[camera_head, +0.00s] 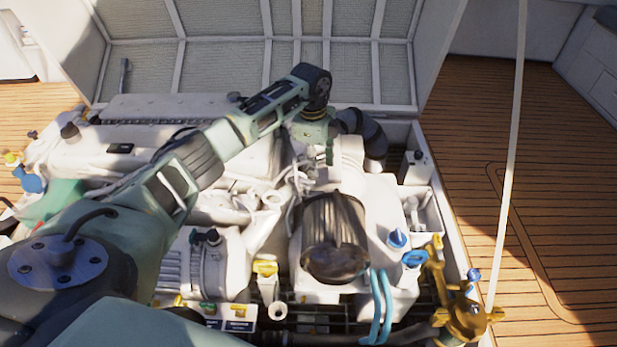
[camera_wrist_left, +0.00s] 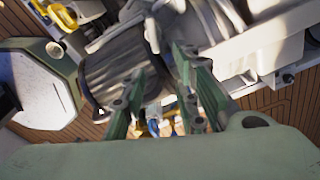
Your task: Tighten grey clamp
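My left arm reaches from the lower left over the engine (camera_head: 362,195), and its wrist bends down beside the black curved hose (camera_head: 372,138). My left gripper (camera_head: 308,160) is small and partly lost among grey parts in the head view. In the left wrist view the green fingers of the left gripper (camera_wrist_left: 157,82) stand apart, with nothing clearly held between them. A dark ribbed cylinder (camera_head: 334,235) stands in front of the gripper; it also shows in the left wrist view (camera_wrist_left: 108,78). I cannot pick out the grey clamp for certain among the grey parts. My right gripper is not in view.
The raised hatch lid (camera_head: 225,65) stands behind the engine. A brass valve (camera_head: 466,318), blue caps (camera_head: 397,239) and light-blue hoses (camera_head: 381,305) are at the front right. A pale pole (camera_head: 508,150) rises at the right. The wooden deck (camera_head: 540,150) beyond is mostly clear.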

